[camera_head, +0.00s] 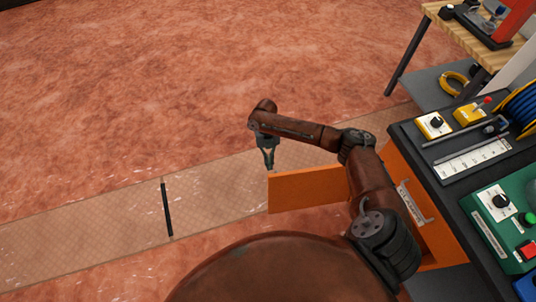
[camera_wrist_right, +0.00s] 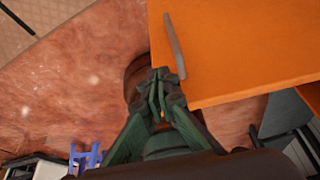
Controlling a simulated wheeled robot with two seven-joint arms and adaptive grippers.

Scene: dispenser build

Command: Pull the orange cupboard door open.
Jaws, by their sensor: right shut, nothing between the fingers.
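The orange cupboard door (camera_head: 305,190) stands out to the left from the orange cupboard (camera_head: 437,242) in the head view, so it is swung open. My right arm hides part of it. My right gripper (camera_head: 268,166) is at the door's free left end, pointing down, with its fingers together. In the wrist view the door (camera_wrist_right: 240,55) fills the upper right. A slim grey handle (camera_wrist_right: 174,46) stands on it near its left edge. The right gripper (camera_wrist_right: 160,92) is shut and empty beside the handle's near end; I cannot tell whether they touch. My left gripper is not in view.
A dark worktop (camera_head: 440,185) above the cupboard carries a green control box (camera_head: 505,222), yellow switch boxes (camera_head: 433,125) and a blue cable coil (camera_head: 523,105). A wooden table (camera_head: 445,30) stands at the back right. The reddish floor (camera_head: 180,90) to the left is clear.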

